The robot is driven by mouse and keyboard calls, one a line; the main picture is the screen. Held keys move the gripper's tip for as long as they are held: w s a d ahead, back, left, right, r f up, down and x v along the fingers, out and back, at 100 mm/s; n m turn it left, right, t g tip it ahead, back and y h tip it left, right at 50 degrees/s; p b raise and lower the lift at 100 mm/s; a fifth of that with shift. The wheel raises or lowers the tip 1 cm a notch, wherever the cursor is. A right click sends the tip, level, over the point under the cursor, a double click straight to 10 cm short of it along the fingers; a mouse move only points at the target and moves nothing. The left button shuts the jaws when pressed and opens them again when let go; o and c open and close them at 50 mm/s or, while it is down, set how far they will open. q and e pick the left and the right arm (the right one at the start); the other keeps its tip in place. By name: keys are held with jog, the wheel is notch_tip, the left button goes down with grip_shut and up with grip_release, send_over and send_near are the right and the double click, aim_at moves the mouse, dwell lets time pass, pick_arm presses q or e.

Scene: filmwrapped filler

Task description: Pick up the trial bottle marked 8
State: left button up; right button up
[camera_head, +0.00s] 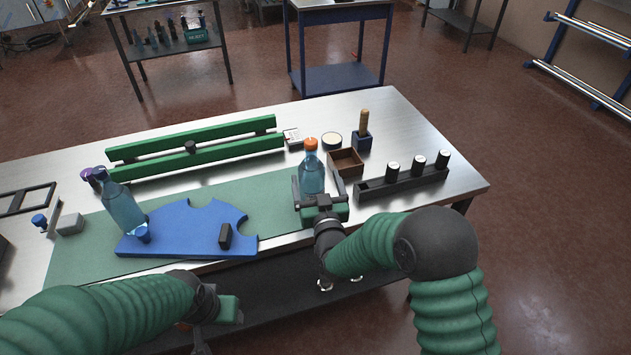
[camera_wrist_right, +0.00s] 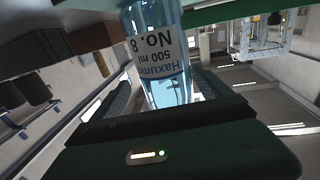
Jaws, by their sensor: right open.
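The trial bottle marked 8 (camera_head: 311,176) is clear blue with an orange cap and stands upright on the green mat (camera_head: 268,196). In the right wrist view its label reads "No. 8" and "500 ml" (camera_wrist_right: 160,60), upside down. My right gripper (camera_head: 318,190) is open, with one finger on each side of the bottle. I cannot tell whether either finger touches it. My left gripper (camera_head: 222,318) is low at the table's front edge, away from the bottle; its fingers are not clear.
A brown box (camera_head: 346,162), a dark rack with several cylinders (camera_head: 402,183), a blue block with a wooden handle (camera_head: 363,138) and a round tin (camera_head: 332,140) stand nearby. Green rails (camera_head: 200,157) lie behind.

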jog(key=shift+w+a, duration=0.45)
jog(key=shift+w, duration=0.1)
jog(key=shift+w+a+f, duration=0.1)
jog(key=shift+w+a, duration=0.05)
jog(key=shift+a, duration=0.35)
jog(key=shift+d, duration=0.15)
jog(key=c, duration=0.4)
jog(key=shift+d, duration=0.45)
jog(key=c, duration=0.7)
jog(key=shift+a, duration=0.35)
grip_shut()
